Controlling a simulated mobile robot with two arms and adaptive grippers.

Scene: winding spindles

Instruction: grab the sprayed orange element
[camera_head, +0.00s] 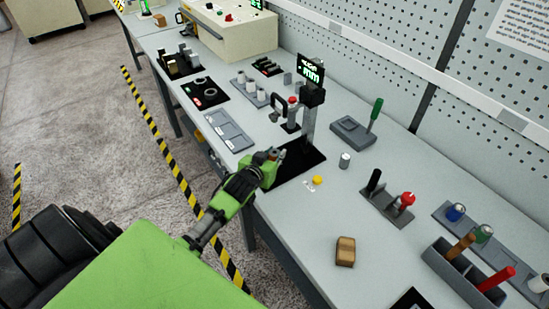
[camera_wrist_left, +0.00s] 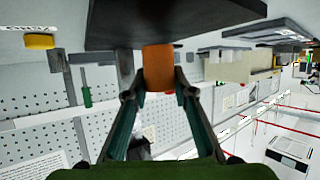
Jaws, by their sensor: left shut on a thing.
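The orange element (camera_wrist_left: 158,68) is a short orange-brown cylinder in the left wrist view. My left gripper (camera_wrist_left: 160,88) is shut on it, with one finger on each side. Its end meets or overlaps the dark slab (camera_wrist_left: 190,18) in that view; I cannot tell if they touch. In the head view my left gripper (camera_head: 270,162) is at the front edge of the table, beside the black pad (camera_head: 300,160) of the measuring stand. There the element is hidden or too small to make out. My right gripper is not in view.
The measuring stand (camera_head: 309,118) with a lit display rises just behind the gripper. A yellow button (camera_head: 317,180) and a small metal cylinder (camera_head: 345,160) are to its right. A grey tray (camera_head: 229,130) lies to the left. A brown block (camera_head: 345,251) sits nearer the front.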

